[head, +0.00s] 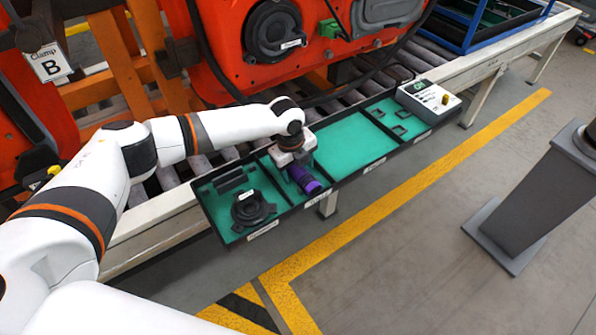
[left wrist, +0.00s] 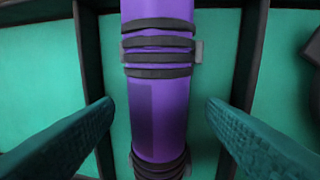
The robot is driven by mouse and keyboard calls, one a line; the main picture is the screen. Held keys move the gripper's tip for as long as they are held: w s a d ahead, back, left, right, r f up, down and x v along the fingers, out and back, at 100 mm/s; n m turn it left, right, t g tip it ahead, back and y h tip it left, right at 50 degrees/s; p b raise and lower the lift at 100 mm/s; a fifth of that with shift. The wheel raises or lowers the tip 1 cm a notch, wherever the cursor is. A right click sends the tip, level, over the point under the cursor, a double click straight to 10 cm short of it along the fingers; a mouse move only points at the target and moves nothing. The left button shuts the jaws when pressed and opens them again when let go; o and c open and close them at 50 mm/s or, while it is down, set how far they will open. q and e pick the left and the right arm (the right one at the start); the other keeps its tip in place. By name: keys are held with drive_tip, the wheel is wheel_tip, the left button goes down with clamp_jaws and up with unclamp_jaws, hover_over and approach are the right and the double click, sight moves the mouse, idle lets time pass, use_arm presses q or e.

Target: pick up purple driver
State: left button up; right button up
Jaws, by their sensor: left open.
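The purple driver (head: 303,179) lies in a narrow green-lined compartment of the black tray (head: 262,231). In the left wrist view the purple driver (left wrist: 158,90) runs up and down the middle, with black ribbed bands around it. My left gripper (head: 292,158) is right above the driver in the head view and hides its far end. In the left wrist view the two teal fingers of my left gripper (left wrist: 158,122) are apart, one on each side of the driver, with gaps between them and it. My right gripper is not in view.
A black round part (head: 250,208) sits in the left compartment. The middle compartment (head: 350,143) is bare. Orange machinery (head: 235,50) is behind the rollers. A grey pedestal (head: 525,205) stands on the floor at right.

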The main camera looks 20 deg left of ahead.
use_arm(q)
drive_tip(key=shift+w+d+f, duration=0.1)
drive_tip(key=shift+w+f, duration=0.05)
drive_tip(key=shift+f, duration=0.5)
clamp_jaws()
drive_tip(key=shift+r, duration=0.1)
drive_tip(key=shift+r, duration=0.1)
